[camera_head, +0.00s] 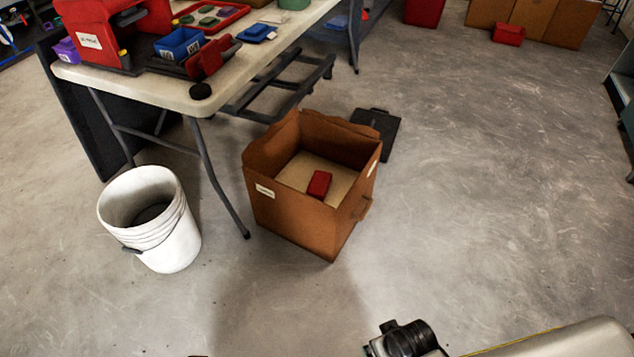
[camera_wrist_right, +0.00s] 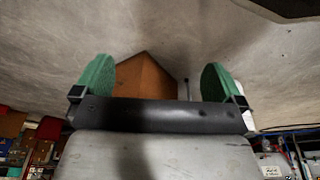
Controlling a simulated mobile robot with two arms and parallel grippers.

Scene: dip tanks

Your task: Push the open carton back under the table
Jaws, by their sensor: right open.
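The open brown carton (camera_head: 295,222) stands upright on the floor, just right of the table's near leg. A small red block (camera_head: 319,184) lies inside it. The carton looks clear of the tabletop's edge. The pale folding table (camera_head: 240,60) is at the upper left. In the right wrist view my right gripper (camera_wrist_right: 158,72) is open and empty, its green finger pads wide apart. A corner of the carton (camera_wrist_right: 145,80) shows between the pads, some way off. My left gripper is out of view.
A white bucket (camera_head: 172,240) stands left of the carton. A dark flat object (camera_head: 377,130) lies behind the carton. A dark metal frame (camera_head: 285,85) is under the table. A red bin (camera_head: 508,34) and cardboard boxes (camera_head: 555,22) are at the back. The floor to the right is clear.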

